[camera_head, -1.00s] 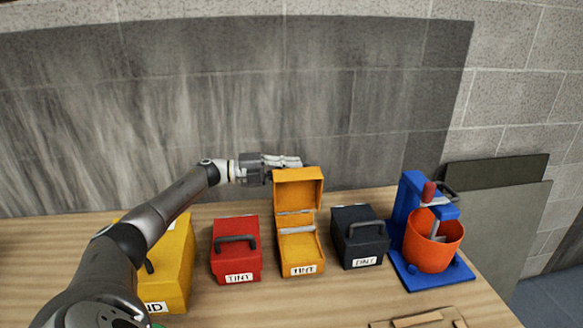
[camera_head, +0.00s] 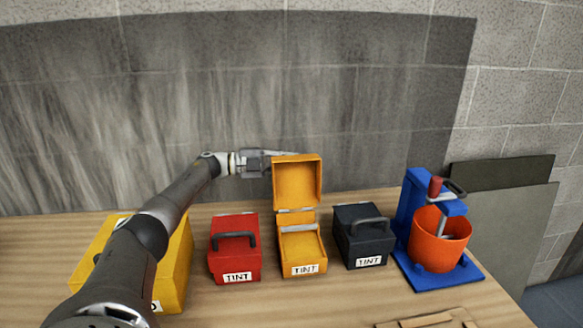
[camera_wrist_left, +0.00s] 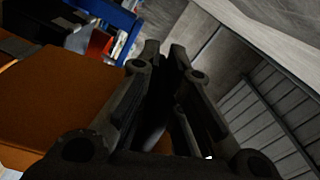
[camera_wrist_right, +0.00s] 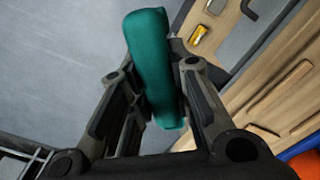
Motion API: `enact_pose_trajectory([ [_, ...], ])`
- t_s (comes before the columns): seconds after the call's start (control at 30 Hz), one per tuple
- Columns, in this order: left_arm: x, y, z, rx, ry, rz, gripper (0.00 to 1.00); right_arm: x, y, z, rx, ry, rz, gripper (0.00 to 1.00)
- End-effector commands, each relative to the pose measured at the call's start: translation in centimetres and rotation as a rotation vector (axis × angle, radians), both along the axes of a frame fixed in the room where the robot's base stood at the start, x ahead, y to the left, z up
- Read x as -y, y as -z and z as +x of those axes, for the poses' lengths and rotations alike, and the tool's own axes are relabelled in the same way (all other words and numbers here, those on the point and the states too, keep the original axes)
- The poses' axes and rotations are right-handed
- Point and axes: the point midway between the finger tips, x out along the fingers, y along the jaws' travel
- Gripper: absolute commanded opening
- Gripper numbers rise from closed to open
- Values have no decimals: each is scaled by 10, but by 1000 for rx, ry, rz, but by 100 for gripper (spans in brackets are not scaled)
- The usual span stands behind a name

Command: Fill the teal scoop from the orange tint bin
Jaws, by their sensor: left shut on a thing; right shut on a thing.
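The orange tint bin (camera_head: 302,262) stands on the bench between the red and black bins, a TINT label on its front. Its lid (camera_head: 298,183) stands up, open, its hollow underside facing me. My left gripper (camera_head: 283,153) is behind the lid's top edge, partly hidden by it. In the left wrist view its fingers (camera_wrist_left: 165,52) are close together around something dark, apparently the lid handle, with the orange lid beside them. In the right wrist view my right gripper (camera_wrist_right: 155,70) is shut on the teal scoop (camera_wrist_right: 152,60); only a long teal part shows. The right arm is outside the head view.
The red tint bin (camera_head: 236,262) and black tint bin (camera_head: 361,248) are closed on either side. A yellow bin (camera_head: 176,262) stands left, partly behind my left arm. A blue stand (camera_head: 416,190) with an orange-red pot (camera_head: 440,240) is right. A wooden panel (camera_head: 432,320) lies at the front.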

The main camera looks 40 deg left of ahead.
Motion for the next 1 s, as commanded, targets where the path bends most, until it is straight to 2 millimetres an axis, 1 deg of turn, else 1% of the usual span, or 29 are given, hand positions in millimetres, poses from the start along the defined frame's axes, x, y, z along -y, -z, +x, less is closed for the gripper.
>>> enact_pose_trajectory([
  [0.3,0,1,0,-6,-1,-3,0,0,0,0,0,0,0,3],
  [0.33,0,1,0,-6,-1,-3,10,0,0,0,0,0,0,3],
  [0.47,0,1,0,-6,0,-3,27,0,0,0,0,0,0,3],
  [0.6,-3,2,-3,-6,-1,-2,28,0,0,0,0,0,0,3],
  [0.63,-5,2,-5,-7,-2,-2,29,0,0,0,0,0,0,3],
  [0.7,-12,2,-13,-9,-3,-1,34,0,0,0,0,0,0,3],
  [0.77,-19,2,-22,-9,-5,0,34,0,0,0,0,0,0,3],
  [1.0,-51,1,-62,-8,-5,-2,34,0,0,0,0,0,0,3],
])
